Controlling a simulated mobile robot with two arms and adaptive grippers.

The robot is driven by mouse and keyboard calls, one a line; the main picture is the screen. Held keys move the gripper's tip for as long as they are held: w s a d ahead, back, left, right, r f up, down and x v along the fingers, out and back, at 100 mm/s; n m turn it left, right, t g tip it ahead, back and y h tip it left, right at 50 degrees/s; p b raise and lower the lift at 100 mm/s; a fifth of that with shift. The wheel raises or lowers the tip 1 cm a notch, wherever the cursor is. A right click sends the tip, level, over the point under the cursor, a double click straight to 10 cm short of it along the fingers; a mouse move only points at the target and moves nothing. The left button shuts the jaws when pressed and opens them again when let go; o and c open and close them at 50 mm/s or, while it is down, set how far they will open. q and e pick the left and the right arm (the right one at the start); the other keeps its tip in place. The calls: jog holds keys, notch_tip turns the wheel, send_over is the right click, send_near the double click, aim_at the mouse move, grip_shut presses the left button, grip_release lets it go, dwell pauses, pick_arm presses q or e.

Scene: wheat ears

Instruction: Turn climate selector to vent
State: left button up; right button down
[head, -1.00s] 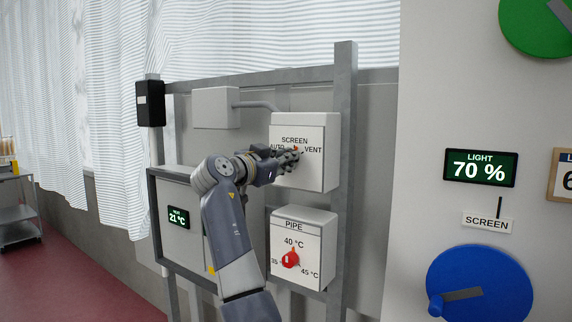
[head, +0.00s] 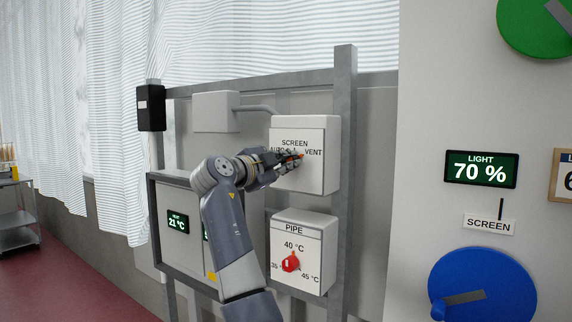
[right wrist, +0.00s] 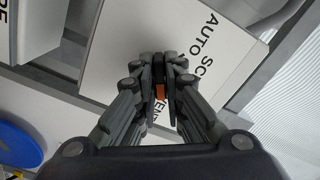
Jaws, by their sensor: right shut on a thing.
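The climate selector box (head: 318,178) is a white box labelled SCREEN at the top, VENT at the right and AUTO at the left, with AUTO partly covered by my gripper. Its small orange-red selector knob (head: 300,156) shows at my fingertips, towards the VENT side. My right gripper (head: 293,160) is at the box front, shut on the knob. In the right wrist view, the orange knob (right wrist: 159,91) sits between the fingers, near the word VENT. My fingers hide most of the knob, so its exact pointing is hard to read. My left gripper is not in view.
A PIPE box (head: 312,245) with a red dial (head: 290,261) hangs just below. A grey post (head: 345,130) stands right of both boxes. A wall with a blue dial (head: 500,275) and a green dial (head: 535,25) is at the right.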

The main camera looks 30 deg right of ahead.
dwell(0.4)
jog(key=c, duration=1.7)
grip_release()
jog(key=v, duration=1.2)
jog(key=shift+w, duration=0.1)
